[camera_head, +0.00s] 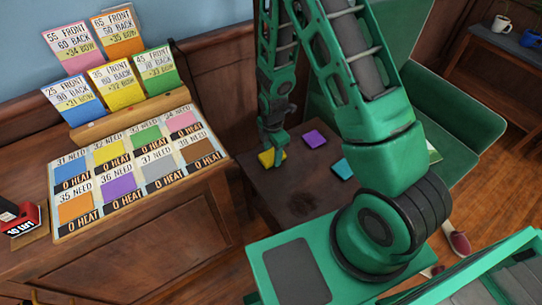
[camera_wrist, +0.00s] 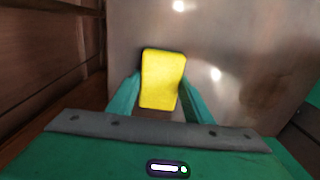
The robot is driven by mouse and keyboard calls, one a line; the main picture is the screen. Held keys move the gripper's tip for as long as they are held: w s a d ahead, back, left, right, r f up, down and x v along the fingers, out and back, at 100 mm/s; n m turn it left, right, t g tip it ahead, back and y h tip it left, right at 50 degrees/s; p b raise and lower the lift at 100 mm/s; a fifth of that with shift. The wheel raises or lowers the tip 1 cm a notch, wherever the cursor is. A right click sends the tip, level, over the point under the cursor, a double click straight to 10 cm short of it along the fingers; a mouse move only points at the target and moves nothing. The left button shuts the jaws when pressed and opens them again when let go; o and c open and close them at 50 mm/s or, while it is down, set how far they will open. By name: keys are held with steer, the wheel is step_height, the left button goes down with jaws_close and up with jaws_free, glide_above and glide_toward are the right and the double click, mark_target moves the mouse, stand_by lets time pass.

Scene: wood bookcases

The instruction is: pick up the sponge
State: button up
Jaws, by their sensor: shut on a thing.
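A yellow sponge (camera_wrist: 162,80) shows in the wrist view between the two green fingers of my gripper (camera_wrist: 160,95). My gripper is shut on it, one finger at each side. In the head view the yellow sponge (camera_head: 266,159) is at the left part of a small dark table (camera_head: 300,200), with my gripper (camera_head: 272,148) right at it. I cannot tell whether the sponge touches the tabletop. My fingers hide part of it in the head view.
A purple square (camera_head: 314,139) and a teal square (camera_head: 342,169) lie on the dark table. A wooden cabinet with a card board (camera_head: 140,170) stands at the left. A green armchair (camera_head: 450,110) is at the right. A wood-panelled wall is behind.

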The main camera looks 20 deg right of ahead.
mark_target(272, 155)
steer(key=shift+r, duration=0.55)
step_height(272, 155, up, 3)
steer(key=shift+a+r, duration=0.15)
steer(key=shift+r, duration=0.05)
steer(key=s+a+r, duration=0.6)
steer(key=s+a, duration=0.1)
steer(key=a, duration=0.1)
steer(key=shift+s+a+r, duration=0.2)
steer(key=shift+s+r, duration=0.05)
steer(key=shift+s, duration=0.15)
